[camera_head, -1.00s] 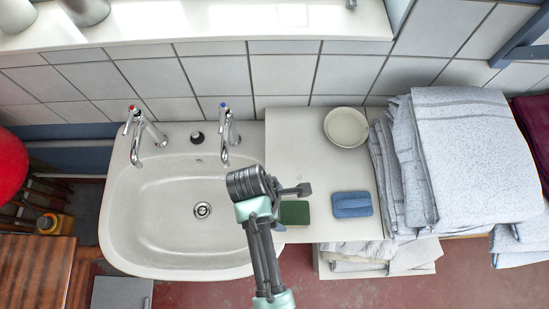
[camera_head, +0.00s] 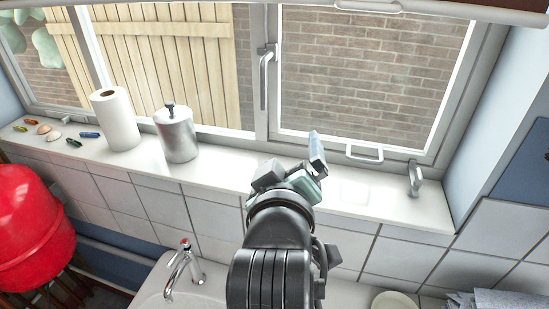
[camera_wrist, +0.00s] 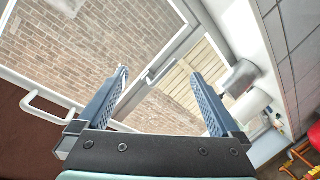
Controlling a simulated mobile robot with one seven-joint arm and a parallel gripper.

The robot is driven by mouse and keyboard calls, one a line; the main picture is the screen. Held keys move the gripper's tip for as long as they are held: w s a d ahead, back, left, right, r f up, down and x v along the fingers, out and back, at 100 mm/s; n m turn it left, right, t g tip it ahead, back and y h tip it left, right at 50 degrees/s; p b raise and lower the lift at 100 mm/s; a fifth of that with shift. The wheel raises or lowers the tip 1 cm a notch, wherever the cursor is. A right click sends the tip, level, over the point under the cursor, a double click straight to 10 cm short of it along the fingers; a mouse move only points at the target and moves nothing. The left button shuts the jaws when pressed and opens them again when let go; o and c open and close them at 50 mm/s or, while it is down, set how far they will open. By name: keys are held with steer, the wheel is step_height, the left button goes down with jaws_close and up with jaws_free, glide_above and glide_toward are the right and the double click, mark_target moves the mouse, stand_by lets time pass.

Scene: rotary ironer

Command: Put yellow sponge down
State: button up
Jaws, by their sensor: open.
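My gripper (camera_head: 292,162) is raised in front of the windowsill and the window, in the middle of the head view. In the wrist view its two blue ridged fingers (camera_wrist: 160,76) stand wide apart with nothing between them. No yellow sponge is visible in either current view. The counter beside the sink, where sponges lay earlier, is out of the picture or behind my arm.
The white windowsill (camera_head: 225,172) holds a paper towel roll (camera_head: 116,120) and a metal canister (camera_head: 177,134) left of my gripper. Window handles (camera_head: 266,75) stick out behind. Below are the sink (camera_head: 195,290), a tap (camera_head: 183,270) and a plate (camera_head: 394,300). A red object (camera_head: 30,225) stands left.

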steer(key=s+a+r+m+t, duration=0.1)
steer(key=s+r+m+t, duration=0.2)
steer(key=r, duration=1.2)
steer(key=s+a+r+m+t+y, duration=0.1)
steer(key=s+r+m+t, duration=0.2)
steer(key=s+r+t, duration=0.6)
step_height(320, 180, up, 7)
steer(key=shift+s+a+f+y, duration=0.1)
steer(key=shift+s+a+y, duration=0.25)
steer(key=shift+s, duration=0.5)
